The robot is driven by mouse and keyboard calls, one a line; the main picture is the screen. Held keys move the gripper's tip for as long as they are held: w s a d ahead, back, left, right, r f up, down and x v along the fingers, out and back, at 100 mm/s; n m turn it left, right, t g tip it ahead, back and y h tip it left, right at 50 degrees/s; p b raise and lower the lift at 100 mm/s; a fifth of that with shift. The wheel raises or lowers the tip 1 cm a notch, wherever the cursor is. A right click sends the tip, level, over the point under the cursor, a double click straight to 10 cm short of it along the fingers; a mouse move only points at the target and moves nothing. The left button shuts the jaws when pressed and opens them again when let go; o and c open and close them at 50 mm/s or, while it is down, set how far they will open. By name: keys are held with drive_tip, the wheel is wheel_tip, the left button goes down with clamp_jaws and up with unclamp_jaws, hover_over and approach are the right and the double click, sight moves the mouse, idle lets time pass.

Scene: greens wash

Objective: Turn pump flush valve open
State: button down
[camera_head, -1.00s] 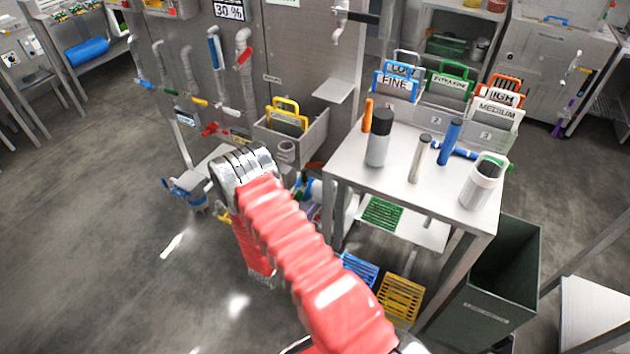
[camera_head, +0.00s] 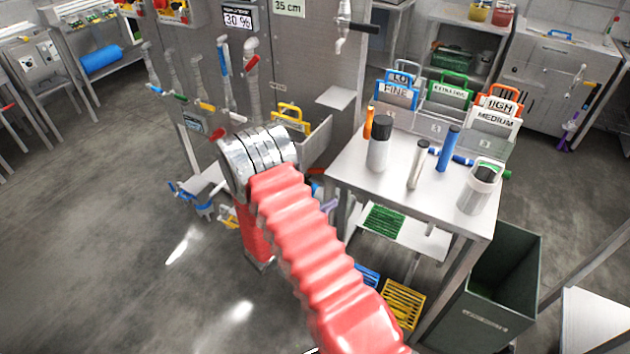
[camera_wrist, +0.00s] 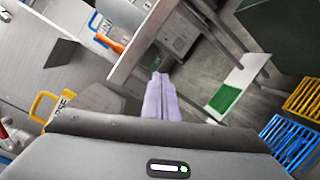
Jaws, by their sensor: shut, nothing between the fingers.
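My gripper (camera_wrist: 160,98) points away from the wrist with its pale lilac fingers shut and empty. In the head view only a bit of the lilac fingers (camera_head: 329,205) shows past my red arm. No label marks the pump flush valve legibly. A blue-and-grey fitting (camera_head: 192,196) that may be the pump stands low by the steel panel, with a yellow handle (camera_head: 229,215) beside it, partly behind my arm. Several coloured valve handles line the panel, including a red one (camera_head: 216,133) and a yellow one (camera_head: 206,106). The gripper appears clear of them all.
A steel table (camera_head: 345,165) with bottles and labelled card holders stands to the right. A grey bin (camera_head: 500,325) stands beside it. A yellow-handled tag (camera_wrist: 46,104) sits in a holder on the panel. Open floor lies at the left.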

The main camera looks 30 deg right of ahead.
drive_tip(key=s+r+m+g+y, duration=0.5)
drive_tip(key=s+r+m+g, duration=0.3)
drive_tip(key=s+r, duration=0.75)
drive_tip(key=s+a+r+m+t+y, duration=0.1)
drive_tip(key=s+a+r+t+y, duration=0.2)
drive_tip(key=a+r, duration=0.4)
drive_tip(key=s+a+r+t+y, duration=0.4)
drive_tip(key=s+a+r+y, duration=0.2)
drive_tip(key=a, duration=0.5)
drive_tip(key=shift+s+r+m+t+y, duration=0.3)
drive_tip(key=shift+r+m+y, duration=0.15)
drive_tip(key=shift+y, duration=0.85)
